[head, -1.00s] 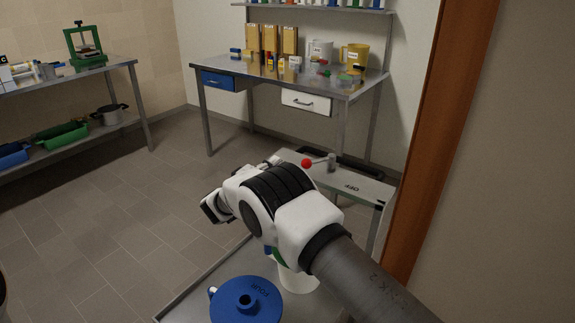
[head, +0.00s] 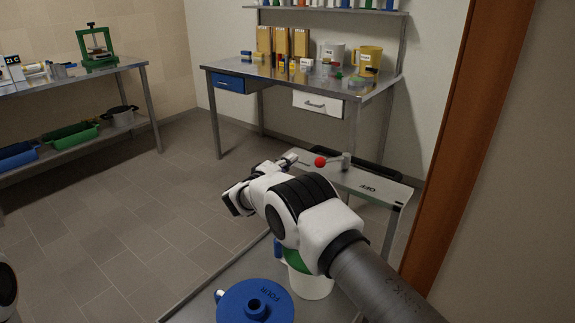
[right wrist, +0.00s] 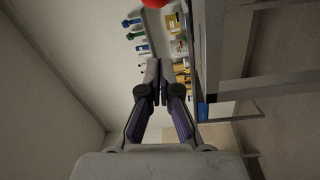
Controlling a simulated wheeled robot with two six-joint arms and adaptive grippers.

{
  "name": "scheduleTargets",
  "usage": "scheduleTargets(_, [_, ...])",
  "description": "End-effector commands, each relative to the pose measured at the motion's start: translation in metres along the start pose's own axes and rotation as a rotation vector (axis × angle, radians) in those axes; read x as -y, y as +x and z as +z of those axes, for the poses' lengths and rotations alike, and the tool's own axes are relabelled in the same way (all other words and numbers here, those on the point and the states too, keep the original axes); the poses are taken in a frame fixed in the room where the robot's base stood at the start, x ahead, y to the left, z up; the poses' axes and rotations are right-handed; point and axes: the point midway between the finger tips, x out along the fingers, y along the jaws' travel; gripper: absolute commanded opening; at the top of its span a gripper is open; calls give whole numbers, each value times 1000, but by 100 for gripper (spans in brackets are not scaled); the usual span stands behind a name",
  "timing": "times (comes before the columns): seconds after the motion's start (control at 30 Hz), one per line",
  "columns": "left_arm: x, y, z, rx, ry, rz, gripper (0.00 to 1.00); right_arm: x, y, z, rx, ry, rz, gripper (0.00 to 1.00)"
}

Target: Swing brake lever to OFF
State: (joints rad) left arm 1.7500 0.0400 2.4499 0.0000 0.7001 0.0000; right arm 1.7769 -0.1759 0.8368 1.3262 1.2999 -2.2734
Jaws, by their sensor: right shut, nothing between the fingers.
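The brake lever is a grey rod with a red ball knob (head: 320,161), joined to an upright grey pivot (head: 346,161) on a low grey stand (head: 385,187). The rod points left from the pivot. An OFF label (head: 368,189) is on the stand's near right part. My right gripper (head: 289,159) is just left of the knob, apart from it in the head view and partly hidden by my wrist. In the right wrist view the gripper (right wrist: 160,75) is shut and empty, with the red knob (right wrist: 166,18) beyond its tips. My left gripper is out of view.
A blue disc marked FOUR (head: 277,310) and a white container (head: 315,286) are below my right arm. A metal workbench (head: 240,72) stands behind the lever. A brown door frame (head: 445,140) is at right. The floor at left (head: 130,215) is clear.

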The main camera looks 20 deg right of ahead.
Motion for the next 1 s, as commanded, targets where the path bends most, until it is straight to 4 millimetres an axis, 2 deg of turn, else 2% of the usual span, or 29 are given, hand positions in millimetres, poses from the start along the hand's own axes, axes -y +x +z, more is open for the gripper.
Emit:
scheduleTargets(0.1, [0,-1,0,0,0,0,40,1,22,1,2,1,0,0])
scheduleTargets(0.33, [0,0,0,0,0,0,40,1,57,1,1,1,0,0])
scheduleTargets(0.73, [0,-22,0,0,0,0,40,-3,45,32,0,-2,1,0])
scheduleTargets(1.0, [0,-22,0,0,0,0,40,0,43,38,-1,-1,1,0])
